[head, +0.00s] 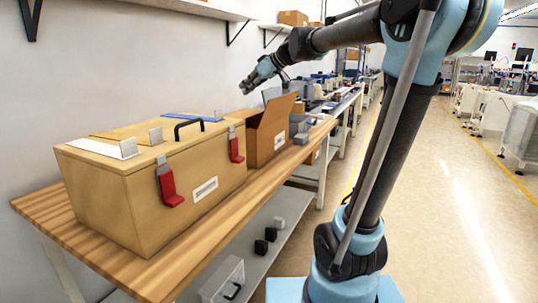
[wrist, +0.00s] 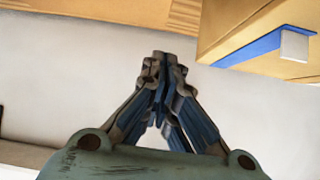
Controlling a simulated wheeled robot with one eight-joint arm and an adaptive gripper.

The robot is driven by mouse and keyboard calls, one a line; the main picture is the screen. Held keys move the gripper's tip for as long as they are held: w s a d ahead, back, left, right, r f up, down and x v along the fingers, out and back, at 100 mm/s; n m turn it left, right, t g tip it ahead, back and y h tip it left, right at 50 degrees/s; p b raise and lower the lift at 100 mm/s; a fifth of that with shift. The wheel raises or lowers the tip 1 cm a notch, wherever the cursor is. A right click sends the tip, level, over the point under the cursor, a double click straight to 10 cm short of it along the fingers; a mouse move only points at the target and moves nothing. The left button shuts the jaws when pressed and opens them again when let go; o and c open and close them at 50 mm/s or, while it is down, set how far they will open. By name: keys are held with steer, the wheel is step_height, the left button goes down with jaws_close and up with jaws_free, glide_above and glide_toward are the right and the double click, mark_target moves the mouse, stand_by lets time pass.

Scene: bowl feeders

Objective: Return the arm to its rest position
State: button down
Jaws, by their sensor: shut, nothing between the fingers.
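My gripper (head: 247,87) is at the end of my raised arm, above the bench and over the area of the open cardboard box in the head view. In the wrist view my gripper (wrist: 160,58) has its fingertips together with nothing between them. The arm reaches from its blue base at the lower right up and then left toward the bench.
A large tan case (head: 150,185) with red latches and a black handle stands on the wooden bench (head: 30,205). An open cardboard box (head: 268,135) stands behind it. A wall shelf (head: 200,9) is above. The aisle floor (head: 455,200) at right is clear.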

steer(key=s+d+f+m+g+h, duration=0.1)
steer(key=s+d+f+m+h, duration=0.2)
steer(key=s+d+f, duration=0.6)
steer(key=s+d+f+m+g+h, duration=0.1)
steer(key=s+d+f+m+h, duration=0.2)
steer(key=s+d+f, duration=0.6)
steer(key=s+d+f+m+h, duration=0.3)
steer(key=s+d+f, duration=0.6)
steer(key=s+f, duration=0.6)
step_height(320, 180, down, 4)
steer(key=m, duration=0.2)
steer(key=shift+m+g+h, duration=0.3)
steer(key=shift+m+g, duration=0.1)
steer(key=shift+w+f, duration=0.25)
steer(key=shift+w, duration=0.25)
